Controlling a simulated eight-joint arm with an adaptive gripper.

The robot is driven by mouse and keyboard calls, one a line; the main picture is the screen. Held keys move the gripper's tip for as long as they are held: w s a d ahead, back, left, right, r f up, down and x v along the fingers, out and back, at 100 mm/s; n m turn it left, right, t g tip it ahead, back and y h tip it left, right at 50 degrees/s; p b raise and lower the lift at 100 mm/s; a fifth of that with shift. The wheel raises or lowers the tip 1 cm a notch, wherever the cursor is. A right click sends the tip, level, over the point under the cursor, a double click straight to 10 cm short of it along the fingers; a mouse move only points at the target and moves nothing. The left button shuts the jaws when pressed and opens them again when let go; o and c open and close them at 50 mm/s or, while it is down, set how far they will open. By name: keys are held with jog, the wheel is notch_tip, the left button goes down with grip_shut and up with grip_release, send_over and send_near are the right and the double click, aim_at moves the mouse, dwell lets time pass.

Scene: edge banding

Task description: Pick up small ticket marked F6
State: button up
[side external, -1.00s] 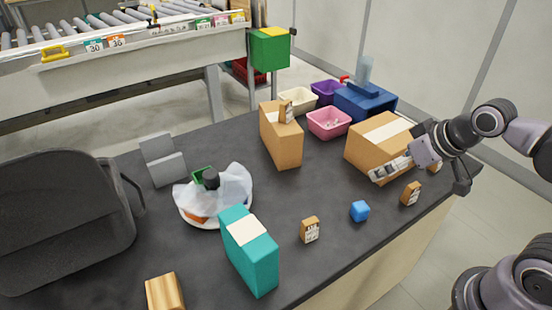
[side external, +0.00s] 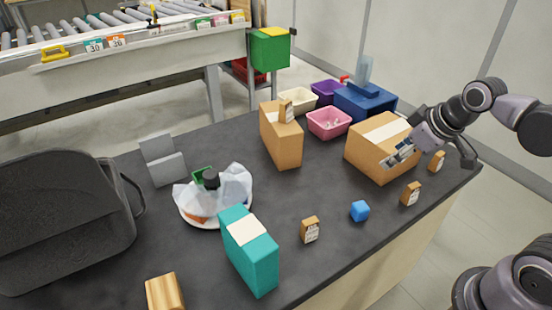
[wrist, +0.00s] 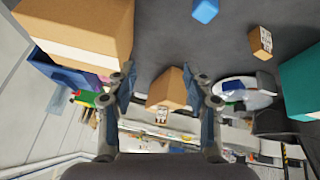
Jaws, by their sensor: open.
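Several small brown tickets with white labels are on the dark table: one (side external: 310,230) front centre, one (side external: 411,194) near the right edge, and one (side external: 437,161) at the far right beside my arm. Another small ticket (side external: 286,110) is on top of the tall cardboard box (side external: 282,140). The printing is too small to tell which is F6. My gripper (side external: 400,153) is open and empty, in front of or above the large cardboard box (side external: 375,160). In the wrist view my open fingers (wrist: 160,80) frame the tall box, seen at a distance, with a ticket (wrist: 162,115) on it.
A blue cube (side external: 359,211) lies between two tickets. A teal box (side external: 250,262), a plate with a plastic bag (side external: 225,185) and a dark bin (side external: 60,220) are to the left. Pink (side external: 329,123) and blue (side external: 362,103) containers stand at the back. The table centre is clear.

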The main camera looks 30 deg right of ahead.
jog(key=w+d+n+g, duration=0.2)
jog(key=w+d+n, duration=0.15)
jog(key=d, duration=0.35)
jog(key=n+g, duration=0.4)
jog(key=n, duration=0.8)
send_over(440, 154)
jog(key=shift+y, duration=0.4)
notch_tip(440, 154, down, 5)
jog(key=shift+r, duration=0.2)
jog(key=shift+s+d+f, duration=0.1)
jog(key=shift+d+f, duration=0.05)
jog(key=shift+n, duration=0.25)
jog(key=shift+f, duration=5.35)
jog(key=c, duration=1)
